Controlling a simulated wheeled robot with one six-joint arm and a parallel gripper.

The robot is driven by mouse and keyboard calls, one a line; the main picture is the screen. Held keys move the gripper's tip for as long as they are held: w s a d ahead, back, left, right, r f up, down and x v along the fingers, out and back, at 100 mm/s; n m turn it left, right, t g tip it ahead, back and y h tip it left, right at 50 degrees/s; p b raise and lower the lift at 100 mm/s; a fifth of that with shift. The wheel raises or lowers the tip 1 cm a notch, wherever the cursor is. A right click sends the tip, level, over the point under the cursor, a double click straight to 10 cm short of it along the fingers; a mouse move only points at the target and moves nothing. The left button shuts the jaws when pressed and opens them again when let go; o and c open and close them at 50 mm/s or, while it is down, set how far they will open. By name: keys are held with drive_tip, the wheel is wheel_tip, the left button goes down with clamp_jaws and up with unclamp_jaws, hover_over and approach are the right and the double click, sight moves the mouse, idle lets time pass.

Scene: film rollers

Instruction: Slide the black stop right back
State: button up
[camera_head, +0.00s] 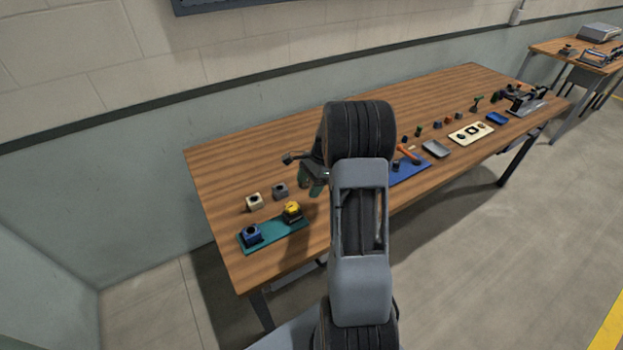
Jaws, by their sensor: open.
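My gripper (313,183) shows in part to the left of my arm, low over the left half of the wooden table (225,165). Its dark fingers are open, with nothing seen between them. I cannot pick out the black stop for sure. Small dark parts stand on a black and grey device (526,102) at the table's far right end, well away from my gripper. They are too small to tell apart. My arm hides part of the middle of the table.
A green board (273,236) with a blue block (251,234) and a yellow-topped block (292,210) lies front left. Cream (254,201) and grey (280,190) blocks stand behind it. A blue mat (408,171), grey tray (436,149) and cream plate (471,133) line the front right.

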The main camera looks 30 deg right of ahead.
drive_tip(key=shift+v, duration=1.35)
